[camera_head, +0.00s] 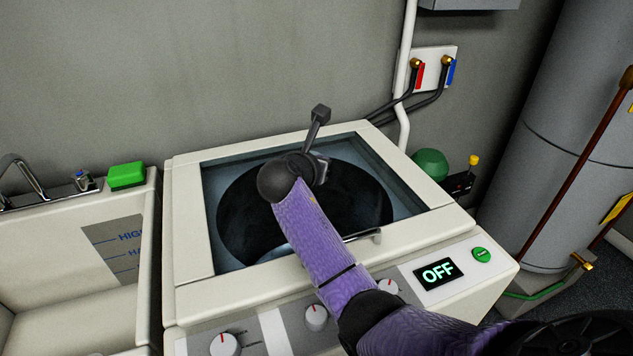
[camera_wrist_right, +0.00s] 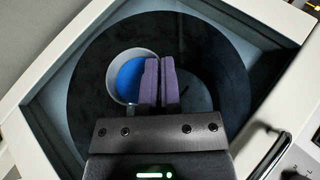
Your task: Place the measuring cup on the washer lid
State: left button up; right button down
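The measuring cup (camera_wrist_right: 115,76) is a pale round cup with blue inside, seen from above in the right wrist view. The purple fingers of my right gripper (camera_wrist_right: 161,82) are close together at the cup's right side, covering part of its rim; they appear closed on that side, with the grip point hidden. In the head view my right gripper and wrist are over the washer lid (camera_head: 209,232), a pale frame with a dark round window, and hide most of the cup. The lid is shut. Whether the cup touches the glass cannot be told. My left gripper is out of view.
A handle (camera_head: 362,236) stands at the lid's front edge. The front panel has knobs (camera_head: 317,317) and an OFF display (camera_head: 438,273). A sink with a green sponge (camera_head: 127,176) is at left. A green ball (camera_head: 431,164) and pipes are behind right.

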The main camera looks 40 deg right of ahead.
notch_tip(320, 180, down, 5)
jog(key=shift+d+f+b, duration=0.1)
jog(key=shift+b, duration=0.85)
jog(key=shift+r, duration=0.2)
jog(key=c, duration=0.8)
grip_release()
jog(key=shift+r+p, duration=0.15)
jog(key=shift+p, duration=0.15)
jog(key=p+v, duration=0.4)
jog(key=v, duration=0.8)
